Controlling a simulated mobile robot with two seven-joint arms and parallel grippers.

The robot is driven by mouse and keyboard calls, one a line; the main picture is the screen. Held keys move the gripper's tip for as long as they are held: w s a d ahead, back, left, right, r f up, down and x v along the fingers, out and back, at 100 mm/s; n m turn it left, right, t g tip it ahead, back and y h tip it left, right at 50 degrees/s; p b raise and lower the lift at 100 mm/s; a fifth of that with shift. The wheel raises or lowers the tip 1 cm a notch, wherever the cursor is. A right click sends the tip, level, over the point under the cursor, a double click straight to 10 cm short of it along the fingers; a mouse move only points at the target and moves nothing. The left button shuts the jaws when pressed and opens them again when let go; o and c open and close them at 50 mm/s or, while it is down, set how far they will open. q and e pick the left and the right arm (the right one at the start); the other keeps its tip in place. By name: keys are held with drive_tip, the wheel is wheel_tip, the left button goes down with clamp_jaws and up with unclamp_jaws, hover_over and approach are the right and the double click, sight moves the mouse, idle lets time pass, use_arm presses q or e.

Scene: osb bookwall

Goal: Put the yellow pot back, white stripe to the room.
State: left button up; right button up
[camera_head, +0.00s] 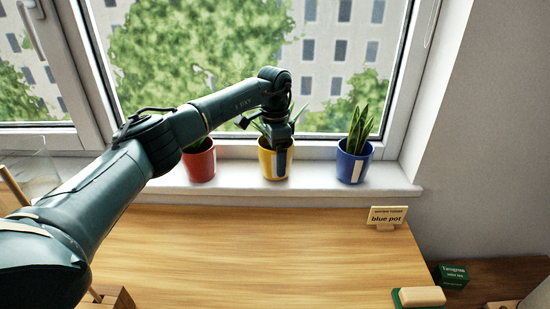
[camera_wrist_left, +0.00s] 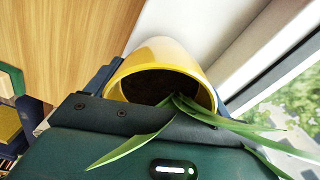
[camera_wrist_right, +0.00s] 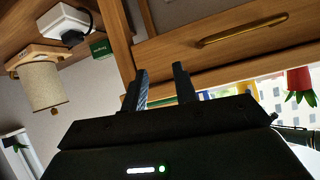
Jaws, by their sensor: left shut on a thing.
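The yellow pot (camera_head: 265,160) stands upright at the window sill (camera_head: 320,180), between the red pot (camera_head: 201,163) and the blue pot (camera_head: 352,165). I cannot tell whether its base touches the sill. My left gripper (camera_head: 281,150) is shut on the yellow pot, with one dark finger across its room-facing side. That finger hides much of this side, so I cannot make out the white stripe clearly. In the left wrist view the yellow pot (camera_wrist_left: 170,55) sits between the fingers, its leaves bent over my gripper. My right gripper (camera_wrist_right: 163,88) is open and empty, away from the pots.
The blue pot shows a pale stripe toward the room. A card reading "blue pot" (camera_head: 386,217) stands at the right end of the wooden tabletop (camera_head: 240,250). A green box (camera_head: 452,277) and a pale-topped block (camera_head: 420,297) lie lower right. The tabletop's middle is clear.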

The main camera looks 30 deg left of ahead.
use_arm(q)
drive_tip(key=shift+f, duration=0.45)
drive_tip(key=shift+f, duration=0.1)
drive_tip(key=o, duration=1.2)
wheel_tip(320, 180, up, 12)
drive_tip(key=shift+w, duration=0.1)
